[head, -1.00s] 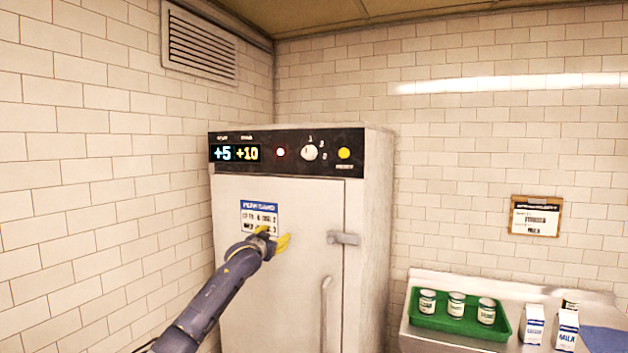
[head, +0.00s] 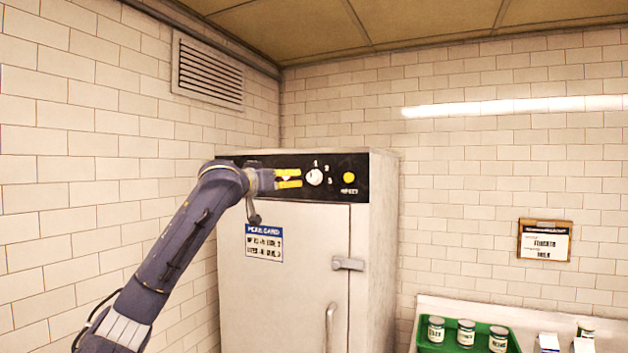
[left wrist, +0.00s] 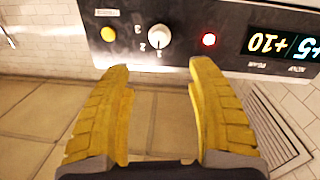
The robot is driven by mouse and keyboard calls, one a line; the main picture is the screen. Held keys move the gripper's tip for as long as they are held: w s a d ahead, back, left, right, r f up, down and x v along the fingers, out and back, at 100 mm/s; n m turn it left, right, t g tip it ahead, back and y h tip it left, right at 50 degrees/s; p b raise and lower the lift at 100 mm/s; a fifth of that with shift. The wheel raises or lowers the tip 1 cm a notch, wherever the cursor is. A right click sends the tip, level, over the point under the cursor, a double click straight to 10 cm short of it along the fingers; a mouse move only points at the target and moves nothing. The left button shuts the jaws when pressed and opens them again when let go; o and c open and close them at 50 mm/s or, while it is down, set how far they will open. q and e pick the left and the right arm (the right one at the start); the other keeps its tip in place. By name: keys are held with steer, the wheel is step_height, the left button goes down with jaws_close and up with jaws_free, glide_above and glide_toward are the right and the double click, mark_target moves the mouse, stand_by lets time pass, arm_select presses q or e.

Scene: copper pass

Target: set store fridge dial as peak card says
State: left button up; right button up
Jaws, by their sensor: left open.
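The white fridge dial (head: 314,177) sits on the black panel at the top of the fridge, with 1, 2 and 3 around it. It also shows in the left wrist view (left wrist: 159,36), upside down; a dark mark on it seems to face the 1. My left gripper (head: 297,178) is open and empty, its yellow fingers just left of the dial in the head view. In the left wrist view its fingertips (left wrist: 160,68) are spread either side of the dial's line, apart from it. The peak card (head: 264,241) is on the fridge door; its small lines are blurred.
In the left wrist view a red lamp (left wrist: 209,39) and the +5 +10 display (left wrist: 283,45) are on the panel. A yellow button (head: 349,177) is right of the dial. A green tray (head: 463,345) with jars stands at the lower right.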

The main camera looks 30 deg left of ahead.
mark_target(311, 179)
arm_select(q)
steer(key=w, duration=1.1)
steer(key=w+a, duration=0.1)
steer(key=w, duration=0.5)
steer(key=shift+w, duration=0.1)
jaws_close()
stand_by(0.4)
